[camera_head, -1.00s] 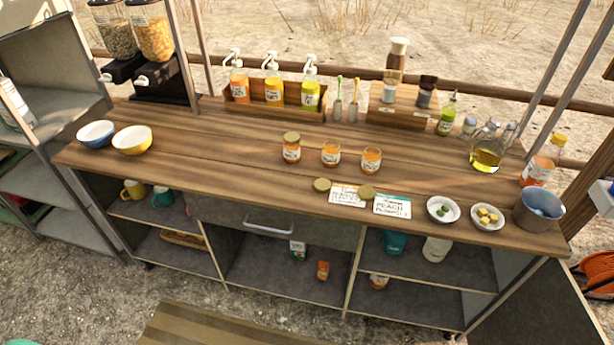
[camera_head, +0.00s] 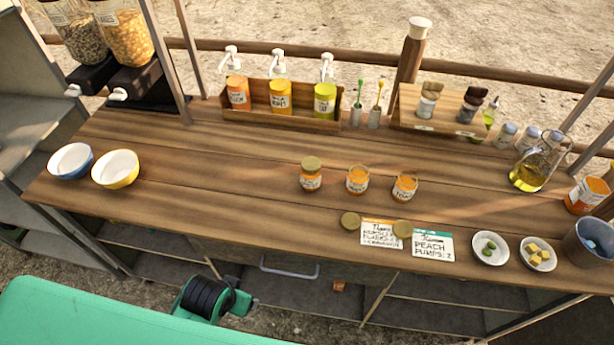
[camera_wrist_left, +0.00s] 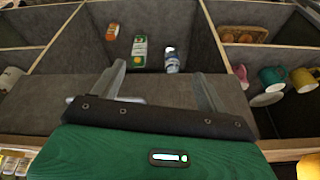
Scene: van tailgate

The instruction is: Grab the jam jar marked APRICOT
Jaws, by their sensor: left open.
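My left gripper (camera_wrist_left: 162,85) is open and empty in the wrist view, in front of the drawer and shelves under the worktop. In the head view my green left arm comes in at bottom left, below the jars. My right gripper is out of view.
Two gold lids (camera_head: 350,221) and written cards, one reading PEACH (camera_head: 432,243), lie in front of the jars. Small bowls (camera_head: 490,248) stand to the right, a pump-bottle crate (camera_head: 258,117) behind. The drawer handle (camera_head: 289,271) juts out in front.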

